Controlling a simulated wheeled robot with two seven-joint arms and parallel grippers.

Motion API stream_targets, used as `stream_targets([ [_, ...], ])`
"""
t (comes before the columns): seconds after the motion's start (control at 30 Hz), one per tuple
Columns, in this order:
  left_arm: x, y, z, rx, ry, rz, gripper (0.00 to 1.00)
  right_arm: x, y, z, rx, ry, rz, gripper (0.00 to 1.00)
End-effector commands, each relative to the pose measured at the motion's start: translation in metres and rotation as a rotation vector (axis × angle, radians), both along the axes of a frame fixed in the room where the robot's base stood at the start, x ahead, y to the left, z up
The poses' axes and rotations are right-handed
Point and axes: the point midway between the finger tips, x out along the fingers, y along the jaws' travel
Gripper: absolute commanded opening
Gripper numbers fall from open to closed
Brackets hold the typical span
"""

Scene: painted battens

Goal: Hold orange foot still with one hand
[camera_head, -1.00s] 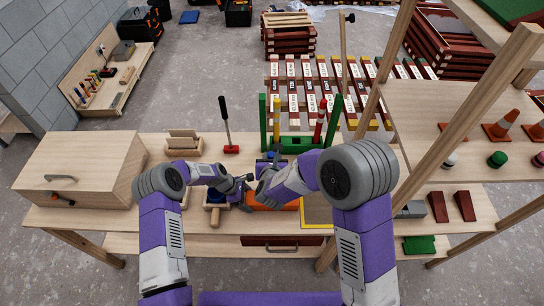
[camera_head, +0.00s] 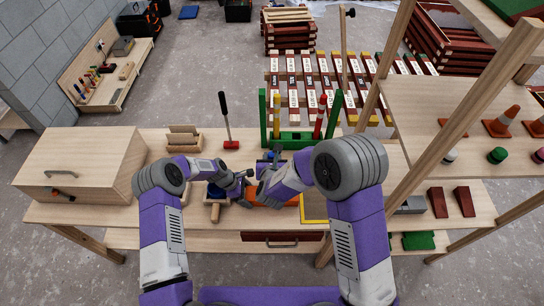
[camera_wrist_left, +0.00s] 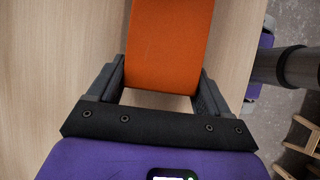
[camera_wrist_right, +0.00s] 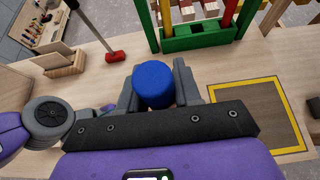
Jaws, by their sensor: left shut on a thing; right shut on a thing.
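The orange foot (camera_head: 284,203) is a block on the workbench, partly hidden by my right arm in the head view. In the left wrist view the orange foot (camera_wrist_left: 168,45) lies between the fingers of my left gripper (camera_wrist_left: 163,92), which is shut on it. My left gripper (camera_head: 244,183) is low over the bench in the head view. My right gripper (camera_wrist_right: 158,85) is shut on a blue round-topped piece (camera_wrist_right: 153,84). In the head view my right gripper (camera_head: 264,164) is just beyond the left one. What the blue piece joins below is hidden.
A green rack (camera_head: 296,136) with coloured battens stands behind the grippers. A red-headed mallet (camera_head: 231,144) stands behind to the left. A wooden box (camera_head: 80,165) fills the bench's left end. A yellow-edged mat (camera_wrist_right: 258,115) lies to the right, and a shelf post rises beyond it.

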Motion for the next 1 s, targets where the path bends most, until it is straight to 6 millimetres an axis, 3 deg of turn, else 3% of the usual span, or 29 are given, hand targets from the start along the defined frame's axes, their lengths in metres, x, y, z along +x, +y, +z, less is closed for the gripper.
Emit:
stream_targets([
  [0.07, 0.000, 0.000, 0.000, 0.000, -0.001, 0.000, 0.52, 0.000, 0.000, -0.002, 0.000, 0.000, 0.000, 0.00],
  [0.1, 0.000, 0.000, 0.000, 0.000, -0.001, 0.000, 0.52, 0.000, 0.000, -0.001, 0.001, -0.001, 0.000, 0.39],
  [0.27, 0.000, 0.000, 0.000, 0.000, -0.001, 0.000, 0.52, 0.000, 0.000, -0.001, 0.000, -0.001, 0.000, 0.63],
  [0.67, 0.000, 0.000, 0.000, 0.000, -0.001, 0.000, 0.52, -0.008, 0.001, 0.003, 0.001, 0.000, 0.002, 0.63],
  [1.0, 0.000, 0.000, 0.000, 0.000, -0.001, 0.000, 0.52, -0.068, 0.001, 0.037, 0.001, -0.002, 0.003, 0.63],
])
